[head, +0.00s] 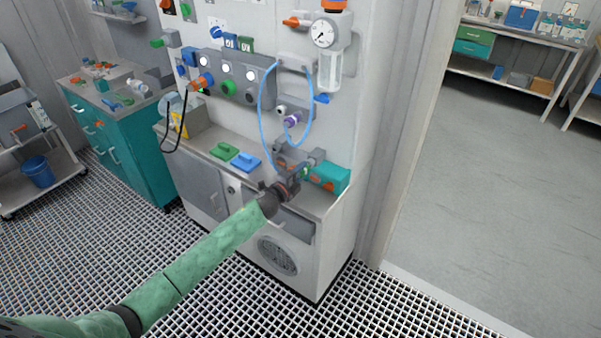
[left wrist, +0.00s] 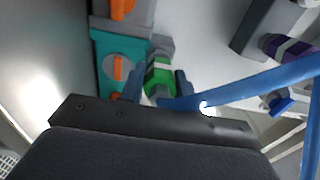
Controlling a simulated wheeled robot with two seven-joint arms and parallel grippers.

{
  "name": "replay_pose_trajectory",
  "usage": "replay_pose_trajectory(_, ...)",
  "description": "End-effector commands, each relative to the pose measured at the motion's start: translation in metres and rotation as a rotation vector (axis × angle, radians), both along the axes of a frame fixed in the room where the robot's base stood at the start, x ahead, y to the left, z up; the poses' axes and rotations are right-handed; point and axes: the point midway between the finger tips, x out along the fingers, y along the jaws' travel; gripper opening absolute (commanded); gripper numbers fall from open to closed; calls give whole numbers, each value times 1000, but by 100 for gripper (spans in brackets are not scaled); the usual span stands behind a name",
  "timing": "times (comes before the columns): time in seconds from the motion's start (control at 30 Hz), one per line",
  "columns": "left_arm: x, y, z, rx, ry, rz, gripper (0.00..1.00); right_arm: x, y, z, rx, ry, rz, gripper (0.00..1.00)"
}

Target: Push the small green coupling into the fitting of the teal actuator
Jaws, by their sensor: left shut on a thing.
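The teal actuator (head: 328,176) sits on the grey counter at the foot of the white panel. It also shows in the left wrist view (left wrist: 104,50), with orange parts on its face. My left gripper (head: 301,174) reaches in beside it. In the left wrist view, its fingers (left wrist: 158,86) are shut on the small green coupling (left wrist: 158,74), which has a pale band. A blue tube (left wrist: 235,88) runs right from the coupling's near end. A grey part (left wrist: 161,44) of the actuator lies just beyond the coupling; I cannot tell whether they touch. My right gripper is out of view.
A gauge (head: 324,33) and a clear filter bowl (head: 330,70) hang above. Green (head: 223,151) and blue (head: 246,161) blocks lie on the counter left of the gripper.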

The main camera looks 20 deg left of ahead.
Motion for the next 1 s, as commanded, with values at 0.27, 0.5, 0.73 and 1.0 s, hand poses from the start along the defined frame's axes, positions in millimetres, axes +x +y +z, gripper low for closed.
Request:
replay_pose_trajectory(0.27, 0, 0, -1, 0, 1, 0, 0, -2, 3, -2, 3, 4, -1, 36)
replay_pose_trajectory(0.5, 0, 0, -1, 0, 1, 0, 0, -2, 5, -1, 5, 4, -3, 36)
replay_pose_trajectory(0.73, 0, -1, -1, 0, 1, 0, 0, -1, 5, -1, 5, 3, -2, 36)
replay_pose_trajectory(1.0, 4, -2, -1, 0, 1, -1, 0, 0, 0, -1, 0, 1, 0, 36)
